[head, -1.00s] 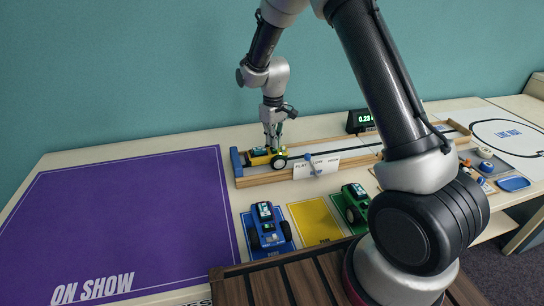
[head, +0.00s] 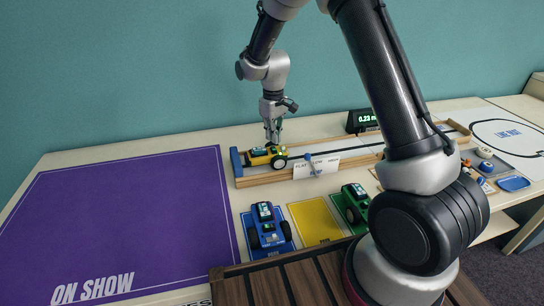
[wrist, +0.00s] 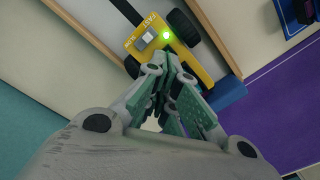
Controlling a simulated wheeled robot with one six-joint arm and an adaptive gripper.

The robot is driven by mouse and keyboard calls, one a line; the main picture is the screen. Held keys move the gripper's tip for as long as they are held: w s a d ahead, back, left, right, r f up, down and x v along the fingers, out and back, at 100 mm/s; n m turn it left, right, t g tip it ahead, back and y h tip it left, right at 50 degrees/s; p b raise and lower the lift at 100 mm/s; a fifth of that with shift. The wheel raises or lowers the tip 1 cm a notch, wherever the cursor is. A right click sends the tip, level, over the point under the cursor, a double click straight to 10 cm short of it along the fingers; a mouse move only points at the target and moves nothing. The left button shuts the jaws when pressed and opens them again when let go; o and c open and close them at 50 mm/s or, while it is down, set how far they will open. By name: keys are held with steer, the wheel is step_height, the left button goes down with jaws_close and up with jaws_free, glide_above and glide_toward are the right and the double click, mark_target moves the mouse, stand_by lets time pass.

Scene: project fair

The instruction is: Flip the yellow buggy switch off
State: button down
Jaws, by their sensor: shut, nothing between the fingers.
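The yellow buggy (head: 257,157) stands at the left end of the wooden track, beside its blue end block. In the wrist view the yellow buggy (wrist: 188,66) shows its top, with a small white switch (wrist: 149,37) and a glowing green light (wrist: 166,36) beside it. I cannot tell which way the switch is tilted. My gripper (head: 273,143) is shut and empty, just above the buggy. In the wrist view my gripper (wrist: 170,62) points at the buggy's top, its fingertips a little off the light and switch. Contact cannot be told.
The track (head: 350,158) runs right, with a label card (head: 317,167) at its front. A blue buggy (head: 266,230) and a green buggy (head: 354,203) stand on mats at the front, with an empty yellow mat (head: 316,221) between. The purple mat (head: 130,220) at left is clear.

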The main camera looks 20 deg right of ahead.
mark_target(274, 148)
steer(key=shift+r, duration=2.1)
steer(key=shift+s+d+f, duration=0.1)
steer(key=shift+s, duration=0.15)
steer(key=shift+m+g, duration=0.6)
steer(key=shift+g, duration=0.1)
steer(key=s, duration=0.1)
steer(key=s+d, duration=0.1)
steer(key=s, duration=0.3)
steer(key=shift+d+f, duration=0.2)
steer(key=shift+f, duration=0.1)
steer(key=s+d+r+m+t, duration=0.1)
steer(key=s+d+r+t, duration=0.1)
steer(key=s+d+r, duration=0.2)
steer(key=s+d+r+m+t, duration=0.2)
steer(key=s+d+r, duration=0.3)
steer(key=s+r, duration=0.5)
steer(key=s+d+r+m+t, duration=0.1)
steer(key=s+d+r, duration=0.3)
steer(key=s, duration=1)
step_height(274, 148, up, 3)
steer(key=shift+s+d+r+m+t, duration=0.15)
steer(key=shift+s+m+t, duration=0.1)
steer(key=shift+m+t, duration=0.15)
